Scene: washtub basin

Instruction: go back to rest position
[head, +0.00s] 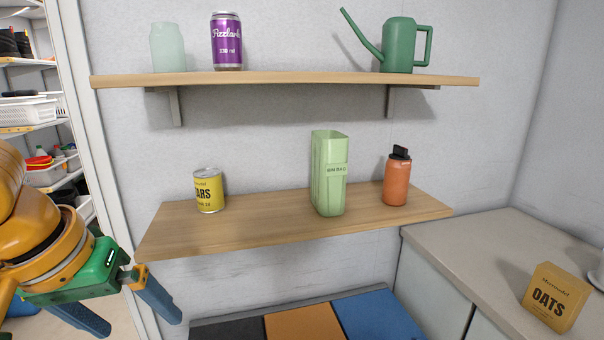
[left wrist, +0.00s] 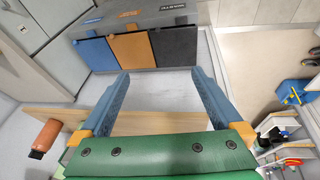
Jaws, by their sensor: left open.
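My left gripper (head: 128,312) comes in from the left in the head view, beside the left end of the lower shelf (head: 290,238). Its two blue fingers are spread and point downward, with nothing between them. In the left wrist view the open fingers of my left gripper (left wrist: 160,98) frame the floor and bins, with the lower shelf's wooden board (left wrist: 145,121) behind them. My right gripper does not show.
The lower shelf holds a yellow can (head: 208,190), a green container (head: 328,175) and an orange bottle (head: 397,178). The upper shelf (head: 290,80) holds a jar, a purple can (head: 227,40) and a watering can (head: 398,45). An oats box (head: 556,296) stands on the right counter.

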